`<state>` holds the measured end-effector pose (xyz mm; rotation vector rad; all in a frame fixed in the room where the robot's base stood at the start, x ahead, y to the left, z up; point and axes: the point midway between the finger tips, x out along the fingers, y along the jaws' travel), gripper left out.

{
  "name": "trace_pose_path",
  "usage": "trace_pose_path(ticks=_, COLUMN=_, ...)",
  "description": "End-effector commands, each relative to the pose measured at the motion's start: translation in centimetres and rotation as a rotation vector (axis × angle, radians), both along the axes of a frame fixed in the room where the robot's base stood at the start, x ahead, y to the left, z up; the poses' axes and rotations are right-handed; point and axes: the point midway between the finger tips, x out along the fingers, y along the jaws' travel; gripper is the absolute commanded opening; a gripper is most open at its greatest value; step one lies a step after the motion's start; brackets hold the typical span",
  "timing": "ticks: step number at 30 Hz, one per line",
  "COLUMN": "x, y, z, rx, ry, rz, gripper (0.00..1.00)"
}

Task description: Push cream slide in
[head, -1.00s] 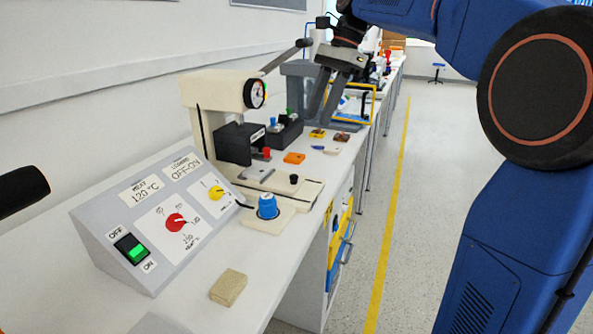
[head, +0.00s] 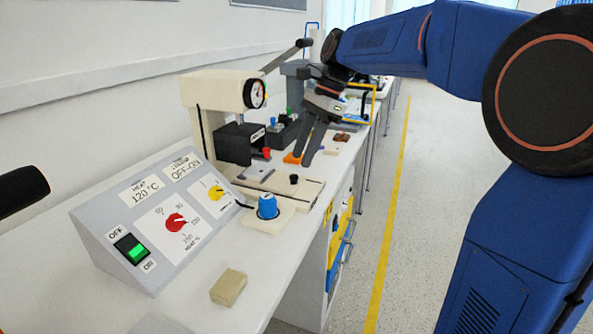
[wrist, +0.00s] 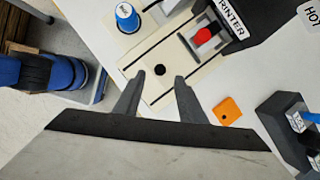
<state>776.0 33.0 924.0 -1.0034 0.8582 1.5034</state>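The cream slide (head: 284,186) is a flat cream plate with a short black knob (head: 294,179), lying in the base of the cream press machine (head: 217,90). In the wrist view, the slide (wrist: 172,52) lies between two dark grooves, with its black knob (wrist: 160,70) near the end closest to me. My gripper (head: 305,162) points down above the bench, just behind the knob in the head view. Its fingers are apart and empty. In the wrist view, the knob appears between and slightly beyond the fingertips (wrist: 160,76); I see no clear contact.
A blue knob (head: 267,206) stands on a cream block at the near side. A grey control panel (head: 160,215) with a lit green switch is at the left. An orange block (wrist: 228,110) lies beside the gripper. A tan block (head: 228,287) lies on clear bench in front.

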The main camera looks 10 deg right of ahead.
Motion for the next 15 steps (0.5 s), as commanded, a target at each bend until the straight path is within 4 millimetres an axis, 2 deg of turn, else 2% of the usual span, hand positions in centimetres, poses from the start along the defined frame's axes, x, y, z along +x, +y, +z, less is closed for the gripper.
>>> trace_pose_path(ticks=6, x=-0.3, y=1.3, z=-3.2, rx=0.0, ry=0.002, rz=0.001, gripper=0.37)
trace_pose_path(ticks=15, x=-0.3, y=2.1, z=-5.2, rx=0.0, ry=0.0, rz=0.0, gripper=0.37)
